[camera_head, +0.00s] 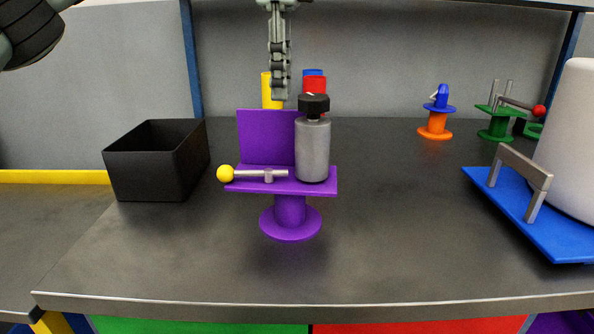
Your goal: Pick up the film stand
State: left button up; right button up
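No label marks the film stand; the best match I see is the blue base (555,238) at the right edge, with a grey metal handle (520,173) and a large white roll (573,140) standing on it. The picture edge cuts off part of it. My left gripper (279,98) hangs fingers down at the top centre, far to the left of the blue base and touching nothing that I can make out. I see it edge-on, so its opening is hidden. My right gripper is out of view.
A purple stand (290,222) carries a grey bottle (313,150) and a yellow-knobbed lever (226,173). A black bin (155,165) is left. Yellow, blue and red cylinders (315,84) stand behind. Orange-blue (435,122) and green (497,122) pieces stand back right. The front-centre right table is clear.

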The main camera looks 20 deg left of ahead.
pick_arm(q)
send_over(284, 165)
notch_tip(284, 165, down, 8)
jog(key=shift+w+a+r, duration=0.1)
jog(key=shift+r, duration=0.15)
grip_shut()
jog(key=shift+r, duration=0.1)
dwell(0.4)
